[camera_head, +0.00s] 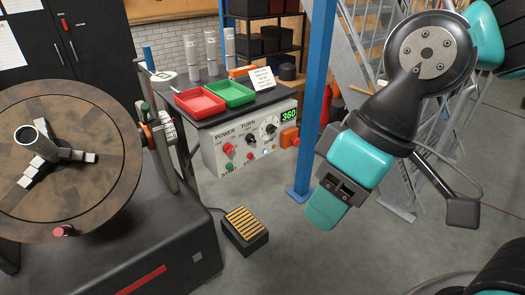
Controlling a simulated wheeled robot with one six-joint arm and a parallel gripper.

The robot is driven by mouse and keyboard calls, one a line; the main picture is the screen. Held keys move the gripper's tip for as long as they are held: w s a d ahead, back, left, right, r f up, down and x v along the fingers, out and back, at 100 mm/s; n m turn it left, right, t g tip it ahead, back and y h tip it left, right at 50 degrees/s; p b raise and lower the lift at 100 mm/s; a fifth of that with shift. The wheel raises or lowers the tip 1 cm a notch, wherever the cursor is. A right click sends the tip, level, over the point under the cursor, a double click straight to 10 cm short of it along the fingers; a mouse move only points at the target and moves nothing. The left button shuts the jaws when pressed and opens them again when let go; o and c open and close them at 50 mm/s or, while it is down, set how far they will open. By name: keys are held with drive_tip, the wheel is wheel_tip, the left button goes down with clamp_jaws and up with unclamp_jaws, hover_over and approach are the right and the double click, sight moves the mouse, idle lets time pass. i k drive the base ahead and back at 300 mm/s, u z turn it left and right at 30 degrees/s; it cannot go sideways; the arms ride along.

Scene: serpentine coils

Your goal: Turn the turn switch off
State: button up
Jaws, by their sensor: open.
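The turn switch (250,140) is a small dark knob under the word TURN on the front of a light grey control box (212,155). Its exact setting is too small to read. A red POWER knob (228,149) sits to its left and a dark dial (271,128) to its right. A green display (289,115) above reads 360. My gripper (332,205) is open and empty, pointing down to the right of the box and well apart from it. One teal finger shows clearly; the other is mostly hidden.
A blue post (314,100) stands between the box and my arm. A round turntable (60,160) with a metal tube fills the left. Red (199,101) and green (231,93) trays sit above the box. A foot pedal (244,230) lies on the floor. Metal stairs (375,75) stand behind my arm.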

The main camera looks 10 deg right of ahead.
sight(250, 138)
drive_tip(key=z, duration=0.9)
drive_tip(key=i, duration=0.55)
drive_tip(key=u, duration=0.6)
